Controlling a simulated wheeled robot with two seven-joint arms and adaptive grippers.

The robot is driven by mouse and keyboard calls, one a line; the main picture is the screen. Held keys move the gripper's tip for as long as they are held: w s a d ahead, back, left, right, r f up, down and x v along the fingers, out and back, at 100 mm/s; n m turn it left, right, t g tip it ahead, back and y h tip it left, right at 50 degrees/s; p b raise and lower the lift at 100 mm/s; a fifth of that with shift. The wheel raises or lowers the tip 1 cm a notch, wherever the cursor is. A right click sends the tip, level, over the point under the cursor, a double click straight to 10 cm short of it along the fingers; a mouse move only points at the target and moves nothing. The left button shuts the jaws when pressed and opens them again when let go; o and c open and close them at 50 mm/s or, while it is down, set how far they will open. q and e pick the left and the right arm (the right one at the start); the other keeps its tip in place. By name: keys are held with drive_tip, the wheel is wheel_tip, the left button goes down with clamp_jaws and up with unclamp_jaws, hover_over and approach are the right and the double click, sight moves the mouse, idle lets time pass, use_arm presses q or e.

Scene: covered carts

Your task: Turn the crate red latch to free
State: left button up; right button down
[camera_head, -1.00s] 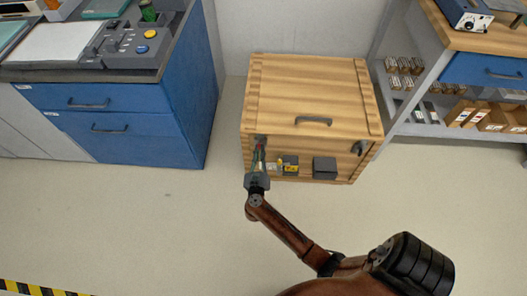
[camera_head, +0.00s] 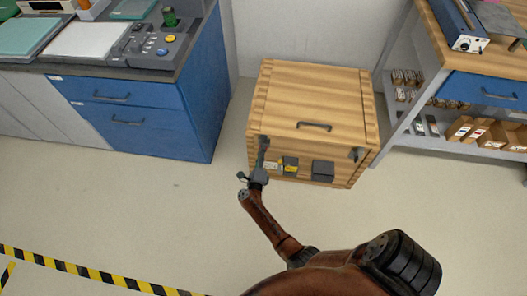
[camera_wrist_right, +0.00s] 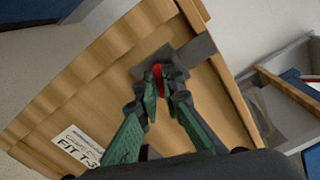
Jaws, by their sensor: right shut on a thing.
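The wooden crate (camera_head: 280,85) stands on the floor, its lid down with a dark handle (camera_head: 314,126) on top. My right gripper (camera_head: 263,150) is at the upper left of the crate's front face. In the right wrist view its green fingers (camera_wrist_right: 163,85) are closed around the red latch (camera_wrist_right: 157,76), which sits by a grey metal plate (camera_wrist_right: 200,48) on the wood. The fingers hide part of the latch. In the head view the latch is hidden by the gripper. My left gripper is out of view.
A dark fitting (camera_head: 355,155) sits at the front's right side, and a dark block (camera_head: 322,171) lower down. A blue cabinet (camera_head: 140,120) stands left, a shelf bench (camera_head: 490,90) right. Floor in front is clear up to striped tape (camera_head: 90,272).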

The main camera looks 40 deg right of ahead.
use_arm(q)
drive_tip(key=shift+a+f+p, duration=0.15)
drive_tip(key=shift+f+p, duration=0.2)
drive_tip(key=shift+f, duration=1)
use_arm(e)
drive_tip(key=shift+n, duration=1.1)
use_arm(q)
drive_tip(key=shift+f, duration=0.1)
use_arm(e)
drive_tip(key=shift+d, duration=0.1)
drive_tip(key=c, duration=2.1)
unclamp_jaws()
